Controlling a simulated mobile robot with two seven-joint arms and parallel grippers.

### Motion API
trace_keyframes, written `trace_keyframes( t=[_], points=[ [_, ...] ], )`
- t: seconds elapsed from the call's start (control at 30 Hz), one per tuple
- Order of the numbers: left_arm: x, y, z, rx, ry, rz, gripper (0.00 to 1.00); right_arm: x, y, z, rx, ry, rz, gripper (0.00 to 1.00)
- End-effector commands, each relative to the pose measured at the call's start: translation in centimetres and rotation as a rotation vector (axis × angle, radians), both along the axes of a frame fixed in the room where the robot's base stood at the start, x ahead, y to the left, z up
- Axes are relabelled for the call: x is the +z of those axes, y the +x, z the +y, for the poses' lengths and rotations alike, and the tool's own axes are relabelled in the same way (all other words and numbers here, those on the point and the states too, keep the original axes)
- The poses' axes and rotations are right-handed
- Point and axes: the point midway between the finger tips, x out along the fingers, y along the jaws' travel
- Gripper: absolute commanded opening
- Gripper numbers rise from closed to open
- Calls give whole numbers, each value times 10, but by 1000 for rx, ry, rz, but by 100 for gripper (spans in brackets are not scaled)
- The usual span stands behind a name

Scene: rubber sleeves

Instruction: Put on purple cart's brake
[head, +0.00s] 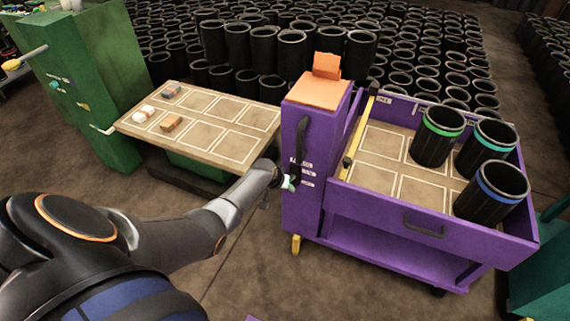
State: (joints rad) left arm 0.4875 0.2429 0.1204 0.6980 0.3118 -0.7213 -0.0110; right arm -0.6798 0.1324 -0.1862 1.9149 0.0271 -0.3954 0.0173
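The purple cart (385,220) stands right of centre, with a tall post on its left side and an orange top. The post carries a dark vertical handle (302,138) and small white labels. A yellow piece (296,244) shows at the foot of the post; I cannot tell if it is the brake. My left arm reaches in from the lower left, and my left gripper (283,182) is at the post's left face, near a small white and teal part (291,182). Its fingers are too small and hidden to read, and contact is unclear. My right gripper is out of view.
The cart's tray holds three black sleeves with green, teal and blue bands (438,133). A green cart (90,85) with a wooden board (205,120) bearing small blocks stands left. Many black sleeves (290,50) fill the back. Brown floor is open in front.

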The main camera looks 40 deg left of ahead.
Motion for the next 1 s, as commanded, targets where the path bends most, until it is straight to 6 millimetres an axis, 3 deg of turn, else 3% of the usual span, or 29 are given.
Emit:
trace_keyframes(
  t=[0.37, 0.4, 0.63, 1.0],
  points=[
    [1, 0, 1, 1, 1, 3, 0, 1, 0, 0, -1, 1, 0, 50],
    [1, 1, 1, 0, 0, 2, 41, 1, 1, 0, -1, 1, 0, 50],
    [1, 1, 1, 0, 1, 1, 67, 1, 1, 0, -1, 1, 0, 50],
    [7, -1, 0, -1, 1, -1, 67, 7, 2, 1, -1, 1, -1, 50]
  ],
)
